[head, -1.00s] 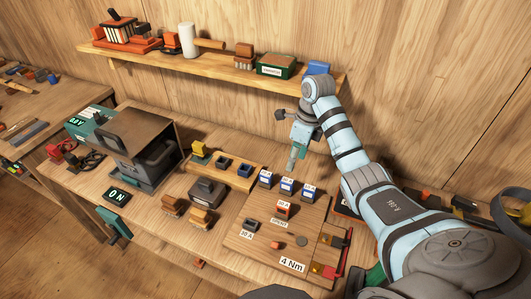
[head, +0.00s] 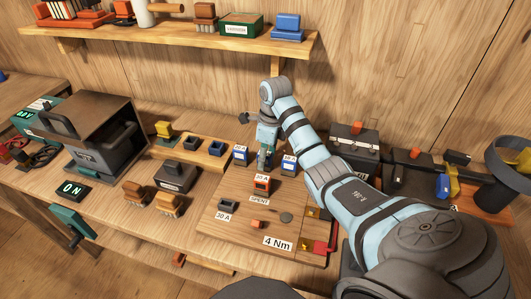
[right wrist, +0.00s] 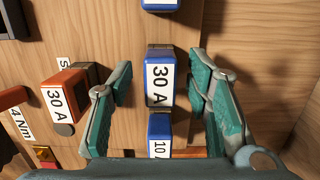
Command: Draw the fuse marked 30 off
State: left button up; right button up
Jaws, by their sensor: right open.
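Three blue fuses stand in a row at the back of the wooden board (head: 215,225). In the right wrist view the middle blue fuse, marked 30 A (right wrist: 160,85), lies between the fingers of my right gripper (right wrist: 159,66). The fingers are open, with a gap on both sides. A blue fuse marked 10 A (right wrist: 159,132) and another blue fuse (right wrist: 160,4) flank it. An orange-red block marked 30 A (right wrist: 62,95) is to the left; the head view shows it (head: 261,186) above a SPENT label. There my right gripper (head: 265,162) hides the middle fuse. My left gripper is not in view.
The outer blue fuses (head: 240,156) (head: 288,164) stand close beside my gripper. A dark 20 A block (head: 226,206) sits at the board's front left. A shelf (head: 180,40) runs along the wall.

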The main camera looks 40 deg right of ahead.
grip_shut()
notch_tip(320, 180, up, 5)
jog(key=p, duration=0.4)
jog(key=shift+f+p, duration=0.2)
jog(key=shift+p, duration=0.1)
jog(key=shift+w+f, duration=0.1)
jog(key=shift+f, duration=0.05)
